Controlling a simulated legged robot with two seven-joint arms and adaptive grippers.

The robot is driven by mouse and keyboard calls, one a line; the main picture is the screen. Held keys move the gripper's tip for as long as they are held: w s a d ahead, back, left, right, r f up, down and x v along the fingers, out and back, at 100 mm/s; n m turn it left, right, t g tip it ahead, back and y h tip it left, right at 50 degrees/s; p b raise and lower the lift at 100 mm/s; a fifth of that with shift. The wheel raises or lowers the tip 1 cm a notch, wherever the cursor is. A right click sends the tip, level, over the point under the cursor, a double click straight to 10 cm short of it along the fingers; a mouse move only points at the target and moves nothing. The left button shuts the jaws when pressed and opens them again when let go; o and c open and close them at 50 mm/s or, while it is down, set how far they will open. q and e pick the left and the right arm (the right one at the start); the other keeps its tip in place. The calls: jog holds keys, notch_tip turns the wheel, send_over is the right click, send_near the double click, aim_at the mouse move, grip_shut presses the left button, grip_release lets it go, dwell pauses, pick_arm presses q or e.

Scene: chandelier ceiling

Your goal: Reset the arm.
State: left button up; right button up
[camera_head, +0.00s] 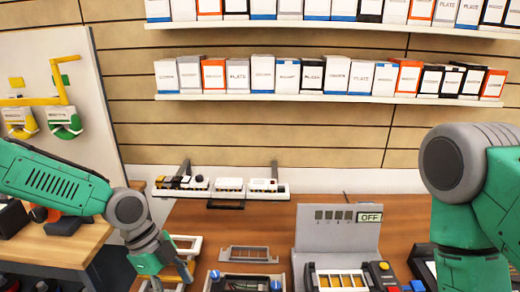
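My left arm (60,182) comes in from the left, green with grey joints. It bends down over the left part of the wooden table. My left gripper (170,279) is at the bottom edge, beside a pale frame; its fingertips are partly cut off, so I cannot tell if it is open. My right arm (485,200) is at the right edge, with a large grey joint and green links pointing down. The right gripper is out of view.
The wooden table (400,215) holds a grey panel marked OFF (338,235), a device with yellow bars (340,281), a grey frame (248,254) and a box with blue knobs (245,283). A rail of white modules (230,188) lies behind. Shelves of boxes (330,97) line the wall.

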pick_arm(q)
jog(key=s+d+f+n+b, duration=0.3)
jog(key=s+f+n+b, duration=0.3)
jog(key=s+f+n, duration=0.75)
jog(key=s+a+f+n+t+y+b, duration=0.2)
jog(key=s+a+f+n+y+b, duration=0.2)
jog(key=s+a+f, duration=0.7)
notch_tip(320, 180, down, 3)
jog(key=a+n+b, duration=0.2)
jog(key=n, duration=0.1)
jog(key=shift+s+a, duration=0.15)
jog(key=shift+a, duration=0.2)
pick_arm(e)
notch_tip(320, 180, down, 12)
jog(key=shift+s+f, duration=0.15)
jog(key=shift+s, duration=0.15)
pick_arm(q)
jog(key=shift+n, duration=0.25)
